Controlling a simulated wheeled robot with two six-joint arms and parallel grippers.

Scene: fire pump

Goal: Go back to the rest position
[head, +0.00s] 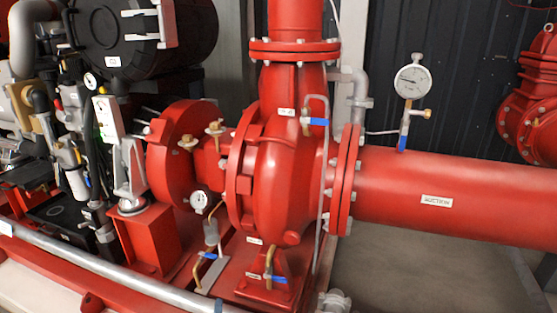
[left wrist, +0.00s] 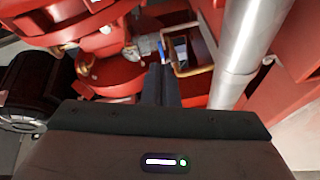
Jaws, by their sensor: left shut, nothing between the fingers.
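My left gripper (left wrist: 161,68) shows in the left wrist view as two dark fingers pressed together, with nothing between them. Just beyond its tips are a small valve with a blue handle (left wrist: 162,48) and a bent brass pipe (left wrist: 192,70). I cannot tell whether the tips touch them. I cannot make out the left gripper clearly in the head view. My right gripper is in neither view.
A red pump (head: 282,170) fills the middle of the head view. A red suction pipe (head: 470,190) with a gauge (head: 411,82) runs right. The engine (head: 60,110) stands left. A silver rail (head: 90,262) crosses the lower left. Grey floor (head: 420,270) is open at lower right.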

